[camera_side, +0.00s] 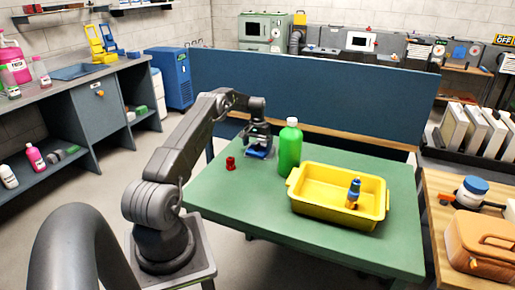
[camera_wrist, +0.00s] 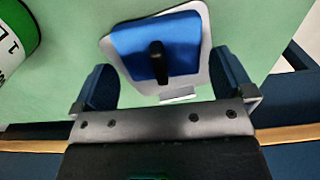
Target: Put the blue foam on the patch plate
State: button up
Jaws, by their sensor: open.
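The blue foam (camera_wrist: 184,42) is a flat block with a black upright grip (camera_wrist: 158,62). In the wrist view it lies over the pale grey patch plate (camera_wrist: 201,82), whose rim shows around it; the plate has a small tab on its near edge. The foam also shows as a blue patch under my gripper in the side view (camera_side: 258,153). My gripper (camera_wrist: 163,80) is open, with one dark blue finger on each side of the plate's near part and a gap to the black grip. In the side view my gripper (camera_side: 257,145) is low over the table.
A green bottle (camera_side: 289,148) stands close right of my gripper. A yellow tray (camera_side: 312,208) holds a blue and orange item (camera_side: 353,192). A small red piece (camera_side: 230,163) stands left of my gripper. The green table's (camera_side: 240,205) front left is clear. A blue partition (camera_side: 330,95) stands behind.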

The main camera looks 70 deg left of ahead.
aim_at(257, 145)
notch_tip(257, 145, up, 10)
dwell(0.3)
jog(key=shift+r, duration=0.1)
